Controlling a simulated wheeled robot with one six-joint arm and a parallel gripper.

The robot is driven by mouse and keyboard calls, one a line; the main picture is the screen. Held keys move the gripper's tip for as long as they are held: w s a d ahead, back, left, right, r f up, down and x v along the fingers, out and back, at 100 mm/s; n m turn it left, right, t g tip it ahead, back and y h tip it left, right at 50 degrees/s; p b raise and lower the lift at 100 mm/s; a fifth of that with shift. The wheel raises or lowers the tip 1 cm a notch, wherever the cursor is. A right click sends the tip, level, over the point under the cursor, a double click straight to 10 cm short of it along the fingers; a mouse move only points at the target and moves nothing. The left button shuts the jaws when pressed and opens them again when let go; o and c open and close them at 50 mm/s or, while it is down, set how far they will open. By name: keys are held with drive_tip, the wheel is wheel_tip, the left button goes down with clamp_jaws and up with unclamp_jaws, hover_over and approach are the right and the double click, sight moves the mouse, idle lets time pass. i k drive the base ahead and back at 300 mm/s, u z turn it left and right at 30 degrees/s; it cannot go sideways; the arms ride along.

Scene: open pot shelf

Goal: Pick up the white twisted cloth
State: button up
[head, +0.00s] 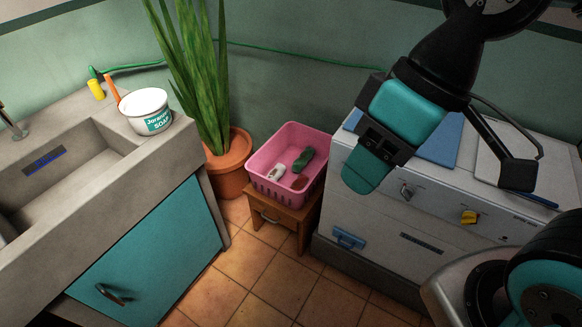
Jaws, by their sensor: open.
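A small white item (277,172), seemingly the white twisted cloth, lies in the pink basket (262,185), left of a dark green bundle (304,160). It is small in the view, so its twist is hard to make out. My gripper (440,175) is open at the upper right, in front of the white appliance, with nothing seen between its jaws. In the picture it is well to the right of the basket and apart from it.
The basket stands on a small wooden stool (279,214) between a potted plant (229,160) and the white appliance (400,215). A soap tub (145,110) sits on the sink counter (168,140) at left. The tiled floor in front is clear.

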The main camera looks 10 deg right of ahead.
sight(278, 172)
drive_tip(key=z, duration=0.05)
drive_tip(key=k, duration=0.45)
drive_tip(key=u, duration=0.85)
drive_tip(key=i, duration=1.4)
drive_tip(key=z, duration=0.8)
drive_tip(key=i, duration=0.4)
drive_tip(key=z, duration=0.3)
